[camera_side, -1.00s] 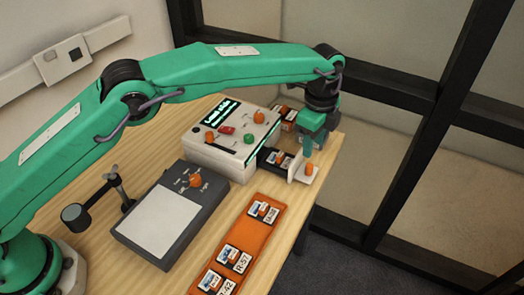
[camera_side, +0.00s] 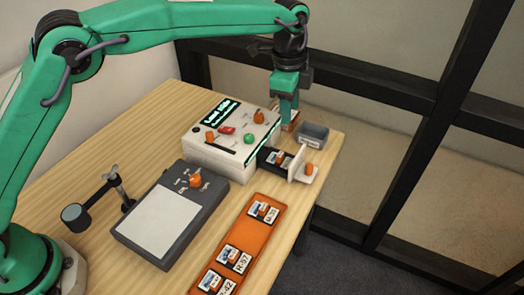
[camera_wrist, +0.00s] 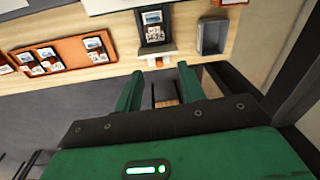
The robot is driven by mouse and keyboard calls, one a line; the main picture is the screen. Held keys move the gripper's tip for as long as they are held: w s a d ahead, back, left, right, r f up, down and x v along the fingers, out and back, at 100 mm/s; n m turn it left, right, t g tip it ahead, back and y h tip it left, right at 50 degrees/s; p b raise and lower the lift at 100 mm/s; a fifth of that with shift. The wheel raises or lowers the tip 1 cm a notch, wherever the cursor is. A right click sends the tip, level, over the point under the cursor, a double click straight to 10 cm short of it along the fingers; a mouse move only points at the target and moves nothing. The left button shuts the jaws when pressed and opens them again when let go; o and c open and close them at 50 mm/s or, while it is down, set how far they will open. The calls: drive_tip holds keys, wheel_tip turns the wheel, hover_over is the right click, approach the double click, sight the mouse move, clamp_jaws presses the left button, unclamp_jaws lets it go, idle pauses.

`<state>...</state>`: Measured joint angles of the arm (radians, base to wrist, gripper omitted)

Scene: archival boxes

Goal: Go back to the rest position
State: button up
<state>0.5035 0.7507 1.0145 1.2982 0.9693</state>
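My gripper (camera_side: 287,122) is raised above the far right part of the table, behind the white console's right edge in the side view. In the wrist view its two green fingers (camera_wrist: 161,68) stand apart with nothing visibly held between them. A dark holder (camera_side: 267,158) with a small labelled cartridge (camera_side: 280,156) is at the console's right side; the cartridge also shows in the wrist view (camera_wrist: 153,28). A white slider plate (camera_side: 297,163) with an orange knob (camera_side: 309,169) stands at the holder's right end, apart from my gripper.
The white console (camera_side: 232,140) has knobs and a lit display. A grey bin (camera_side: 312,133) stands at the right table edge. An orange tray (camera_side: 262,238) with several cartridges lies in front. A dark panel box (camera_side: 170,220) and a small metal stand (camera_side: 112,185) are at left.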

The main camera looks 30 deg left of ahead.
drive_tip(key=s+a+r+n+t, duration=0.1)
drive_tip(key=s+a+r+n, duration=0.4)
drive_tip(key=a, duration=0.4)
drive_tip(key=s+a+r+n+t, duration=0.1)
drive_tip(key=s+a+r+n, duration=0.2)
drive_tip(key=s+a+r, duration=0.55)
drive_tip(key=s+a+f+n+t, duration=0.1)
drive_tip(key=s+a+f+n, duration=0.2)
drive_tip(key=s+a, duration=0.3)
drive_tip(key=s+a+f+n+t, duration=0.1)
drive_tip(key=s+a+f+n, duration=0.2)
drive_tip(key=s, duration=0.8)
drive_tip(key=a+n, duration=0.2)
drive_tip(key=shift+s+a+f+n+t, duration=0.2)
drive_tip(key=shift+a+f+n+t, duration=0.15)
drive_tip(key=shift+a+n+t, duration=0.05)
